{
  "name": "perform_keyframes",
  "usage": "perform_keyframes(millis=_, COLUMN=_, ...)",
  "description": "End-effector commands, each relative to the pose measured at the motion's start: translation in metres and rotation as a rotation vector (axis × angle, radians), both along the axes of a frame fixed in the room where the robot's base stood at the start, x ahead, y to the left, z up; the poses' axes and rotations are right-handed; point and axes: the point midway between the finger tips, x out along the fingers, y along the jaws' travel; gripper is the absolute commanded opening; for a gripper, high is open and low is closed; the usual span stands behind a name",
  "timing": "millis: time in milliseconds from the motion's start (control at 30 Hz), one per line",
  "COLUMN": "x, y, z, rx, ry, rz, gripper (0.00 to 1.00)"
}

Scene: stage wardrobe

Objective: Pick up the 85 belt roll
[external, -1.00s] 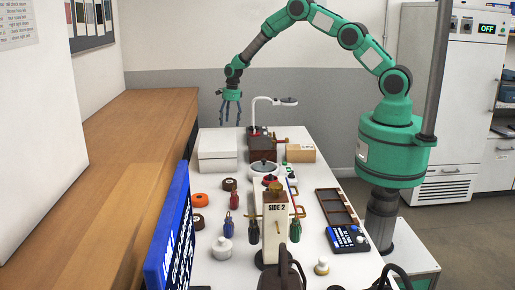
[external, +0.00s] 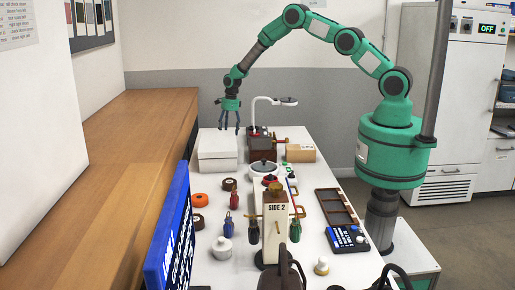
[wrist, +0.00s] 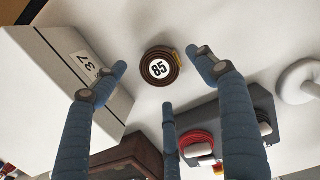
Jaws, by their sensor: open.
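The 85 belt roll (wrist: 160,67) is a brown coiled disc with a white "85" label on its top. In the wrist view it lies on the white table between the spread fingers of my gripper (wrist: 163,78). The fingers are open, and nothing is held. In the external view my gripper (external: 229,129) hangs fingers-down over the far end of the table, above and behind the white box. I cannot make out the 85 roll in the external view.
A white box marked 37 (wrist: 62,75) stands close left of the roll in the wrist view. A dark grey holder with a red coil (wrist: 260,100) is at the lower right, and a brown box (wrist: 125,158) below. A white lamp (external: 262,110) stands right of my gripper.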

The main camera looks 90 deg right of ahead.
Motion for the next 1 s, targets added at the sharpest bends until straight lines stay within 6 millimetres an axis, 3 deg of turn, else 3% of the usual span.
perform_keyframes(millis=200, x=0.002, y=0.002, z=-0.027, rx=0.002, ry=0.002, rz=0.000, gripper=0.71)
perform_keyframes(millis=333, x=0.004, y=0.002, z=-0.035, rx=0.000, ry=0.000, rz=0.000, gripper=0.71)
perform_keyframes(millis=933, x=0.004, y=0.002, z=-0.037, rx=0.001, ry=0.001, rz=0.000, gripper=0.71)
perform_keyframes(millis=1000, x=0.004, y=0.002, z=-0.037, rx=0.001, ry=0.001, rz=0.000, gripper=0.61)
